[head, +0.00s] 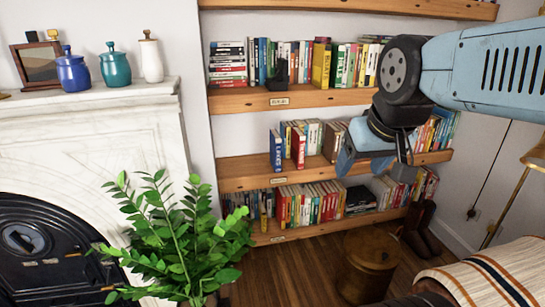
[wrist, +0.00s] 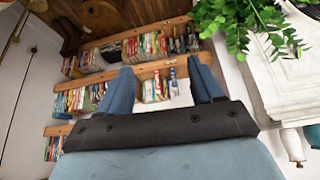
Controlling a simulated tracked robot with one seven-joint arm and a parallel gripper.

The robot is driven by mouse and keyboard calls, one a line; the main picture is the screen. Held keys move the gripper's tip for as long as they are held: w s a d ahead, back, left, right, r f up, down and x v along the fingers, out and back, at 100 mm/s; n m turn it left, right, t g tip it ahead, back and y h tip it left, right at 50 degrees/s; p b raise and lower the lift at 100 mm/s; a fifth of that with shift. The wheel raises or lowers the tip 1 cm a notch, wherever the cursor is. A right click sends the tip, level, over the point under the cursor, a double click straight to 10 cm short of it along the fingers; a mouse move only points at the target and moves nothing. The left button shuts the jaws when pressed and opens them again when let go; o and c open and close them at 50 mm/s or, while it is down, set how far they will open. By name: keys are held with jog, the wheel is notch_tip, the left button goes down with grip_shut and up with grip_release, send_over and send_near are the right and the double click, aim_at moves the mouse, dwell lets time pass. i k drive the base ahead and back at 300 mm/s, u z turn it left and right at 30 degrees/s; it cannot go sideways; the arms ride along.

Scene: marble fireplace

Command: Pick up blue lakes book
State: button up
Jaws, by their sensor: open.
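The blue lakes book (head: 276,151) stands upright at the left end of the row on the middle wooden shelf, with its blue spine facing out. In the wrist view, which is upside down, the blue lakes book (wrist: 173,80) shows small between my fingers, at the right end of its row. My gripper (head: 376,168) is open and empty, in front of the shelves and to the right of the book in the head view. In the wrist view, my gripper (wrist: 161,66) has its two blue fingers spread wide, apart from the books.
A red book (head: 298,148) stands just right of the blue one. The shelf (head: 238,172) is bare to its left. A leafy plant (head: 170,245) stands at the front left beside the white fireplace (head: 120,140). A round wooden stool (head: 368,250) is below the shelves.

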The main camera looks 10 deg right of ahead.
aim_at(275, 141)
jog(key=k, duration=0.75)
jog(key=u, duration=0.55)
jog(key=i, duration=1.2)
jog(key=z, duration=0.4)
jog(key=i, duration=0.95)
jog(key=z, duration=0.5)
